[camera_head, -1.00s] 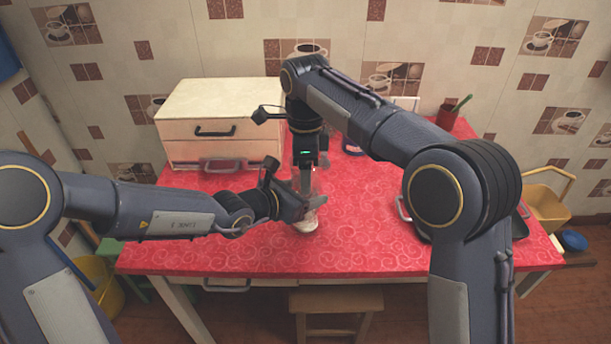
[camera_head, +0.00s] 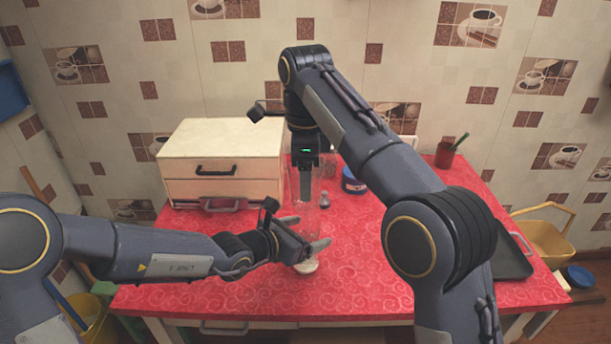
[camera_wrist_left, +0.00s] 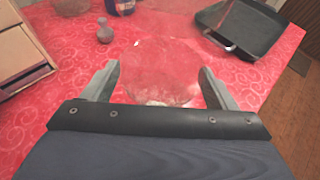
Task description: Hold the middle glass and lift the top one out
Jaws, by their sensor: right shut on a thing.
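The clear glasses are faint and hard to tell apart. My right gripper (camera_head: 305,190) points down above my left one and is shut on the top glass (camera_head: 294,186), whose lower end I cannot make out. My left gripper (camera_head: 305,234) is open, with its fingers on either side of a clear glass, low over the table. In the left wrist view that glass (camera_wrist_left: 160,75) shows between the two spread fingers, close to both. A pale round base (camera_head: 306,267) shows below the left fingers. Where one glass ends and another begins is not clear.
A cream drawer box (camera_head: 222,145) stands at the back left. A small grey bottle (camera_wrist_left: 105,34) and a blue jar (camera_head: 352,182) stand behind the glasses. A dark tray (camera_head: 513,262) lies at the right, and a red cup (camera_head: 445,155) behind. The red cloth in front is clear.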

